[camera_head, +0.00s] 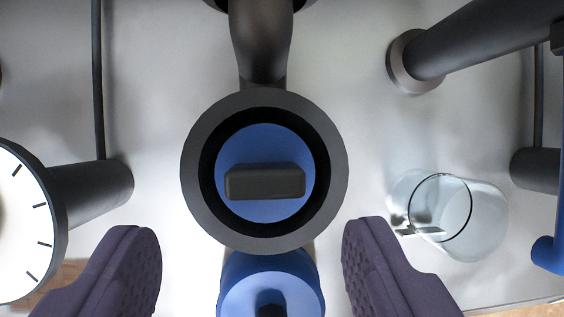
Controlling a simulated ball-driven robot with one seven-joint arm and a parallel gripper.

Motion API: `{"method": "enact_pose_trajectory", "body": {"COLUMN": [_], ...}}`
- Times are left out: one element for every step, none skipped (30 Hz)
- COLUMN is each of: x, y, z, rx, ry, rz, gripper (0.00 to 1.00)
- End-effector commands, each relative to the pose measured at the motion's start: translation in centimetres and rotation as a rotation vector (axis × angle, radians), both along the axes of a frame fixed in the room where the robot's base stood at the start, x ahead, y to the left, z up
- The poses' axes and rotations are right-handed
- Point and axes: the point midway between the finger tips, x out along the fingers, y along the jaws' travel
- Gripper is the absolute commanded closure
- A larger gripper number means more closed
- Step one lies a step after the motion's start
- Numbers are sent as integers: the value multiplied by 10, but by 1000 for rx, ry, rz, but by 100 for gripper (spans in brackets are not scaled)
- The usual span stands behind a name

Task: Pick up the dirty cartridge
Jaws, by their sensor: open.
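A blue cartridge (265,146) with a black bar handle across its top sits inside a round dark housing (333,170) in the middle of the view. Its sides are hidden by the housing, and I cannot tell from its top whether it is dirty. My gripper (252,240) is open and empty. Its two dark padded fingers stand wide apart at the bottom, one left and one right of the housing's lower part, not touching it. A second blue round part (268,285) with a dark centre shows below the housing between the fingers, cut off by the bottom edge.
A white dial gauge (18,225) on a dark stub is at the left. A clear glass cylinder (480,222) stands at the right. Dark pipes run at the top centre and upper right (480,45). A blue part (549,254) is at the right edge. Pale surface lies between them.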

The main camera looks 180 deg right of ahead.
Motion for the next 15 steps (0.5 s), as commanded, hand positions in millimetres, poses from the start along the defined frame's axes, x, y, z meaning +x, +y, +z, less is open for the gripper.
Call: {"method": "enact_pose_trajectory", "body": {"x": [2,2,4,5,6,8,10,11,13,13,14,14,14,15,14], "y": [-3,-5,-7,-9,-11,-13,-13,-14,-14,-15,-15,-15,-15,-15,-15], "z": [-9,-14,-20,-25,-30,-36,-40,-43,-46,-48,-49,-50,-50,-49,-49], "rx": [0,0,0,0,0,0,0,0,0,0,0,1,1,1,1], "ry": [1,1,0,0,0,0,0,0,0,0,0,-1,-2,-2,-2], "rz": [-1,-2,-2,-2,-1,-1,0,1,1,1,1,2,1,2,2], "gripper": [34,34,34,34,34,34,34,34,34,34,34,34,34,34,34]}}
